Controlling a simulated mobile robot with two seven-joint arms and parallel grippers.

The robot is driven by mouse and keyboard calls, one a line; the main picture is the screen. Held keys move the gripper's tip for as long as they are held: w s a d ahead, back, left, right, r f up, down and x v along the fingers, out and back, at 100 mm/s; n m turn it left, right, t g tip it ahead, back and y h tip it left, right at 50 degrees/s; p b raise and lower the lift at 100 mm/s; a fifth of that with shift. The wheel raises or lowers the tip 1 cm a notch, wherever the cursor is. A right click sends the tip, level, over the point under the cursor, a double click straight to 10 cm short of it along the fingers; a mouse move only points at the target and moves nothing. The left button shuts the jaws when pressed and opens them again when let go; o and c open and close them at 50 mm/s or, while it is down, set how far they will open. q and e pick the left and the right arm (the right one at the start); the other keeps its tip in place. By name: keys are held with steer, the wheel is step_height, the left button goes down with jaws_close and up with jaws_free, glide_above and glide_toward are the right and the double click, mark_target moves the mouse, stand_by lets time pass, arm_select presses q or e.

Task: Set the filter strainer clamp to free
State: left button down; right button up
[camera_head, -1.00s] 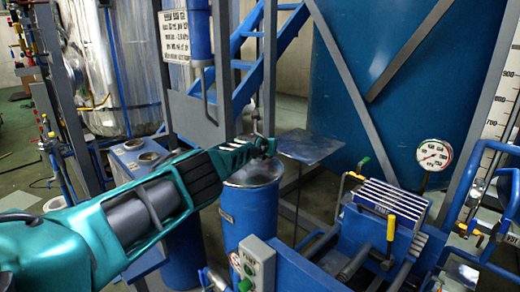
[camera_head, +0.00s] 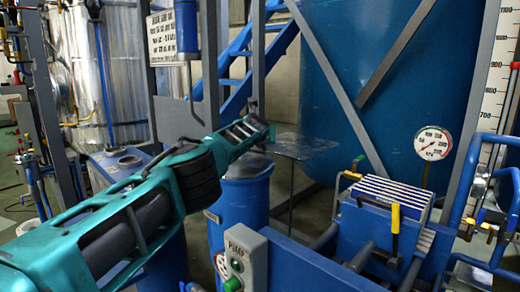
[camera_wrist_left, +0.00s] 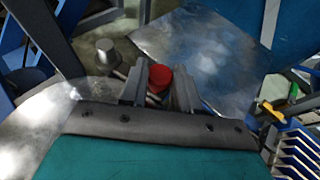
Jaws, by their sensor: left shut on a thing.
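The strainer is a blue upright cylinder (camera_head: 241,212) with a grey metal lid (camera_head: 250,168) in the middle of the head view. Part of a round metal lid (camera_wrist_left: 35,125) shows at the left of the wrist view. My left gripper (camera_head: 262,127) is above and just behind the lid in the head view. In the wrist view its two grey fingers (camera_wrist_left: 160,88) stand either side of a red knob (camera_wrist_left: 160,76), which I take as the clamp handle's end. They are shut on it. The rest of the clamp is hidden by the gripper. My right gripper is not in view.
A square metal plate (camera_head: 303,146) stands behind the strainer. A green-button control box (camera_head: 244,262) is in front. A blue press (camera_head: 380,225) with a yellow handle and a gauge (camera_head: 433,143) are at the right. A grey post (camera_head: 258,60) rises behind the gripper.

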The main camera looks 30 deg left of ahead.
arm_select(q)
steer(key=shift+d+f, duration=0.15)
steer(key=shift+d, duration=0.05)
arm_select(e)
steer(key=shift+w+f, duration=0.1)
arm_select(q)
steer(key=c, duration=1)
jaws_free()
steer(key=shift+o, duration=0.7)
steer(key=shift+a, duration=0.15)
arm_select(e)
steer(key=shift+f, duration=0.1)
arm_select(q)
steer(key=shift+r, duration=0.2)
